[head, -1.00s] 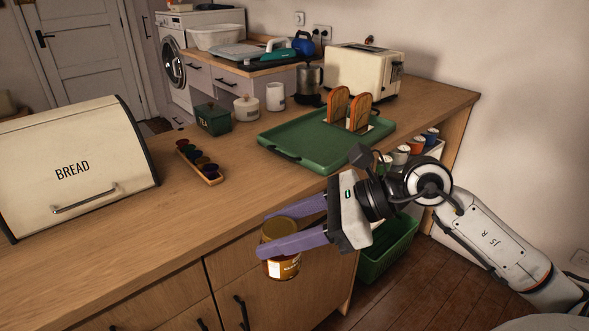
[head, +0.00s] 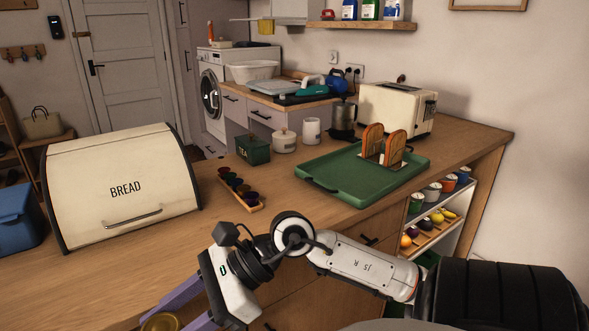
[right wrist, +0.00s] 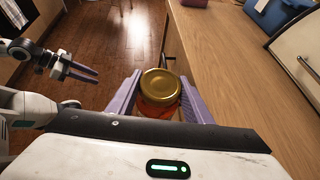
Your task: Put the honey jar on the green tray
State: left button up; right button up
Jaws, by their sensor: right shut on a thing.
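The honey jar has a gold lid and amber contents. Its lid (head: 160,322) shows at the bottom edge of the head view, and the jar (right wrist: 160,88) sits between the fingers in the right wrist view. My right gripper (head: 172,308) is shut on it, in front of the counter's front edge. The green tray (head: 340,176) lies on the counter to the right, with a toast rack holding two toast slices at its back. My left gripper (right wrist: 82,72) shows only in the right wrist view, empty with its fingers apart.
A bread box (head: 125,190) stands on the counter at left. A row of small dark pots (head: 240,190), a green tea tin (head: 253,150), white canisters and a toaster (head: 395,108) stand near the tray. The tray's front part is bare. A shelf (head: 435,215) with jars and fruit is below right.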

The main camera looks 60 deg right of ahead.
aim_at(345, 179)
jog(key=u, duration=0.25)
jog(key=k, duration=0.8)
jog(key=z, duration=1.2)
